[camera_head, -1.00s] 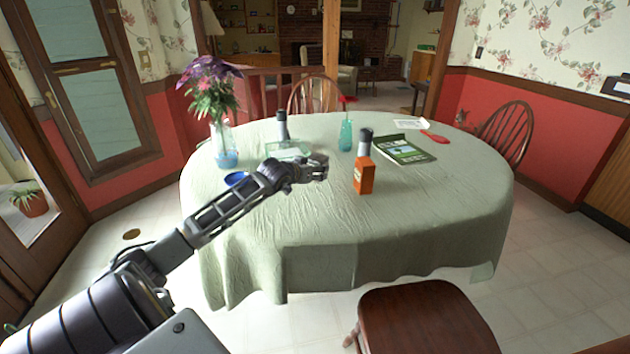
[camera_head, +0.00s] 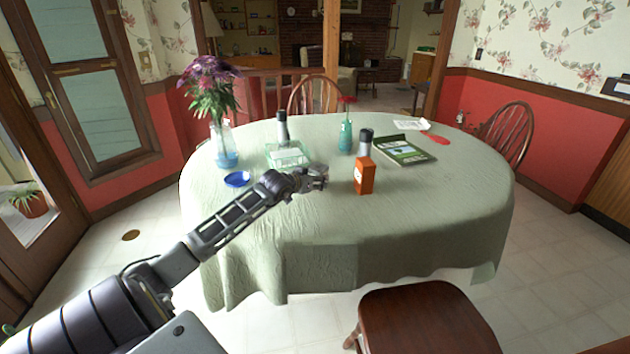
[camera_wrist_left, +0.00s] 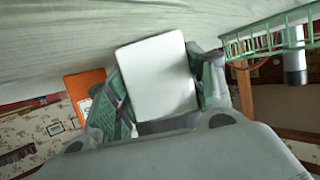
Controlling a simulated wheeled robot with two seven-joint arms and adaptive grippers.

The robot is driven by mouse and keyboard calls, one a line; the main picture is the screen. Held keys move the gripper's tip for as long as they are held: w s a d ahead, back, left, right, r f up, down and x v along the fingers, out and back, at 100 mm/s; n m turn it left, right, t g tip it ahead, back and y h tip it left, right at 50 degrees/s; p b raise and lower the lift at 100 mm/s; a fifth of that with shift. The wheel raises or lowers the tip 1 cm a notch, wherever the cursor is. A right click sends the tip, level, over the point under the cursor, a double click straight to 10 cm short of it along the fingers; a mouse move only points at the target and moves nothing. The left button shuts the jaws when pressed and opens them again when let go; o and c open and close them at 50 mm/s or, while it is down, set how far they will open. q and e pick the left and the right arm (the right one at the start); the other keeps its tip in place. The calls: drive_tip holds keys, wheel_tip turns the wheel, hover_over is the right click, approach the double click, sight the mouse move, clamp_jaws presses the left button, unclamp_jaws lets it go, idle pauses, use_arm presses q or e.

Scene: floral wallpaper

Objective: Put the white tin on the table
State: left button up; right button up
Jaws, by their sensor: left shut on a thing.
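The white tin (camera_wrist_left: 160,80) shows as a pale block between the fingers of my left gripper (camera_wrist_left: 165,90) in the left wrist view. The gripper is shut on it. In the head view my left gripper (camera_head: 315,178) is over the near middle of the table (camera_head: 400,215), left of an orange box. The tin cannot be made out clearly there. The tablecloth lies close beyond the tin in the wrist view; I cannot tell whether they touch. My right gripper is not in view.
The orange box (camera_head: 364,175) stands right of my left gripper, a grey-topped bottle (camera_head: 365,143) behind it. A green wire basket (camera_head: 288,154), blue dish (camera_head: 237,179), teal vase (camera_head: 345,135), book (camera_head: 403,150) and flower vase (camera_head: 224,147) are also there. The table's near right is clear.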

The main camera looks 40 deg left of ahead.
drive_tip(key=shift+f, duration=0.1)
use_arm(q)
drive_tip(key=shift+f, duration=0.15)
drive_tip(key=o, duration=1.3)
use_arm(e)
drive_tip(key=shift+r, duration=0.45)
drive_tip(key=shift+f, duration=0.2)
